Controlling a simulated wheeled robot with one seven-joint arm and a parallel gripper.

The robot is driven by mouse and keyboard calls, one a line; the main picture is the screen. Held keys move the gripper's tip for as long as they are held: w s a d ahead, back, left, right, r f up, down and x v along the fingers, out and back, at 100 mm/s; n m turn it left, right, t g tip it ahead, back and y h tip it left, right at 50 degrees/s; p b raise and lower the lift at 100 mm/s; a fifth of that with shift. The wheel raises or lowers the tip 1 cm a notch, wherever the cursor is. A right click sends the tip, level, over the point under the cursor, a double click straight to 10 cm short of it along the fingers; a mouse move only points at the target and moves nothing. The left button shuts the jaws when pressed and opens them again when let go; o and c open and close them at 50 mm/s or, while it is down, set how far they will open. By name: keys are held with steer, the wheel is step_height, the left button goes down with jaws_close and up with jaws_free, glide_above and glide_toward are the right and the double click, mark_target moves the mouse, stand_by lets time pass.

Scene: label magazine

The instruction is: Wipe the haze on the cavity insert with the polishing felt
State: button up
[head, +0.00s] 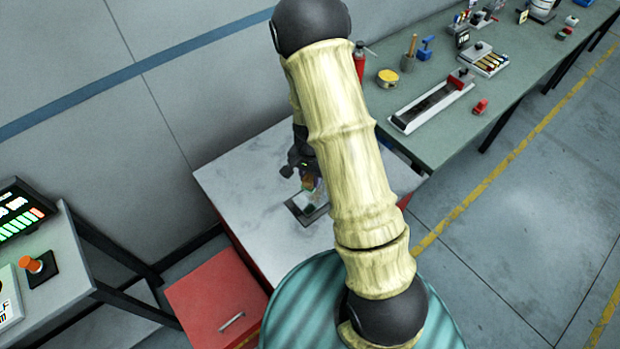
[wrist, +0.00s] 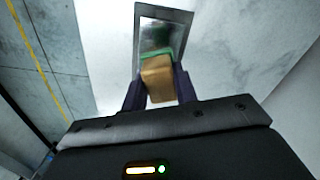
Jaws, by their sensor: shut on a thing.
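My gripper (wrist: 158,92) is shut on the polishing felt (wrist: 157,80), a tan block with a green layer at its far side. The cavity insert (wrist: 163,18) is a grey-framed rectangle with a shiny, partly pale inner face. In the wrist view the felt overlaps the insert's near end; I cannot tell whether it touches. In the head view my gripper (head: 305,178) is over the white-topped table, and the insert (head: 312,209) lies just below it, partly hidden by my arm.
The white tabletop (head: 240,180) around the insert is mostly clear. A red cabinet (head: 215,300) stands at the front left. A green bench (head: 450,130) at the right holds a long tray (head: 432,103), a yellow tape (head: 387,77) and several tools. A control desk (head: 60,260) stands at the left.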

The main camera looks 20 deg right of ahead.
steer(key=m, duration=0.2)
steer(key=shift+s+m, duration=0.25)
steer(key=shift+m, duration=0.05)
steer(key=shift+d+m, duration=0.1)
steer(key=shift+m, duration=0.3)
steer(key=shift+f, duration=0.1)
